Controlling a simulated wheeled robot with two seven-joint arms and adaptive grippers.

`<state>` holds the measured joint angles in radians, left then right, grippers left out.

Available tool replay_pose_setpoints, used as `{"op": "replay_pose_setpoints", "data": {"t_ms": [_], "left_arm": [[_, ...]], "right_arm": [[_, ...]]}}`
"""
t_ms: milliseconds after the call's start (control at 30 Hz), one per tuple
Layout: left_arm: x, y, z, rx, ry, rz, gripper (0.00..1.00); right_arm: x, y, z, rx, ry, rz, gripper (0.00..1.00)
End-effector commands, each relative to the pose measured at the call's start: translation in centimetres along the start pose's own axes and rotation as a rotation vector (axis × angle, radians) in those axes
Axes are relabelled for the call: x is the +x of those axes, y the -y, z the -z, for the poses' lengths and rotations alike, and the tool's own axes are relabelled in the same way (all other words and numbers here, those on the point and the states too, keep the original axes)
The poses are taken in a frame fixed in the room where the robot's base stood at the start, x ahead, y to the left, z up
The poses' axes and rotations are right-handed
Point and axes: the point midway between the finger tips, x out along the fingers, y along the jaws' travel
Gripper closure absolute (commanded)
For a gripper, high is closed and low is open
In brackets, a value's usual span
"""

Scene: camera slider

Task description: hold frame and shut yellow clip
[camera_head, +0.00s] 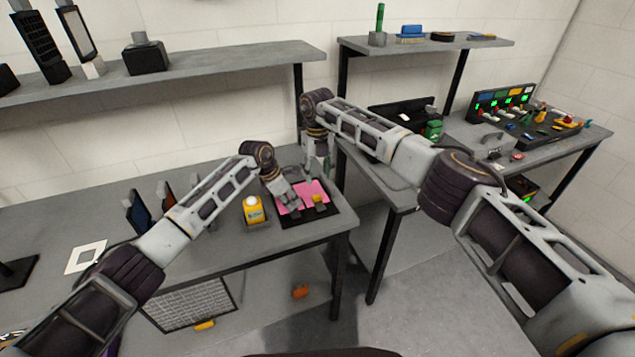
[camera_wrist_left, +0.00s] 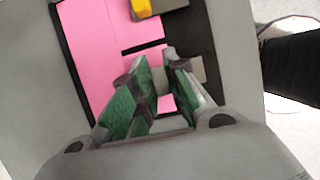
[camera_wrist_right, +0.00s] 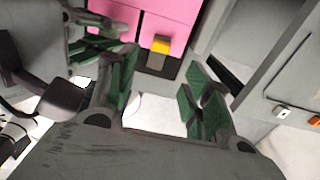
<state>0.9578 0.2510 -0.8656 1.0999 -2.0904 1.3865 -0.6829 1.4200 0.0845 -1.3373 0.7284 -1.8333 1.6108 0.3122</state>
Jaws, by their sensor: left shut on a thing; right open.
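A black frame (camera_head: 328,217) with a pink sheet (camera_head: 316,188) lies flat on the near table. The yellow clip (camera_head: 319,198) sits on a grey block at the frame's right part; it also shows in the left wrist view (camera_wrist_left: 150,8) and the right wrist view (camera_wrist_right: 160,45). My left gripper (camera_head: 291,204) is down at the frame, shut on a grey block on it, left of the clip in the head view; its fingers hide part of the block (camera_wrist_left: 187,71). My right gripper (camera_head: 318,174) is open and empty, above the frame behind the clip, with the clip between its fingers in its wrist view.
The table's right edge is close to the frame. Another table with a green object (camera_head: 433,129) stands right.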

Motion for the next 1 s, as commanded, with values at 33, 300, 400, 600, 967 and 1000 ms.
{"op": "replay_pose_setpoints", "data": {"t_ms": [33,300,400,600,967,1000], "left_arm": [[0.3,0.0,0.4,-0.004,-0.008,0.002,1.00],[0.3,0.0,0.4,-0.004,-0.007,0.002,1.00],[0.3,0.0,0.4,-0.004,-0.007,0.002,1.00],[0.3,0.0,0.4,-0.004,-0.007,0.002,1.00],[0.3,0.0,0.4,-0.004,-0.007,0.002,0.63],[0.3,0.0,0.4,-0.004,-0.007,0.002,0.59]], "right_arm": [[-0.8,0.0,0.0,0.000,0.002,0.001,0.50],[-3.2,0.0,0.0,0.000,0.000,0.000,0.50],[-3.4,0.0,0.0,0.000,0.000,0.000,0.50],[-3.5,0.0,0.0,0.000,0.000,0.000,0.50],[-3.5,0.0,0.0,0.000,0.000,0.000,0.50],[-3.5,0.0,0.0,0.000,0.000,0.000,0.50]]}}
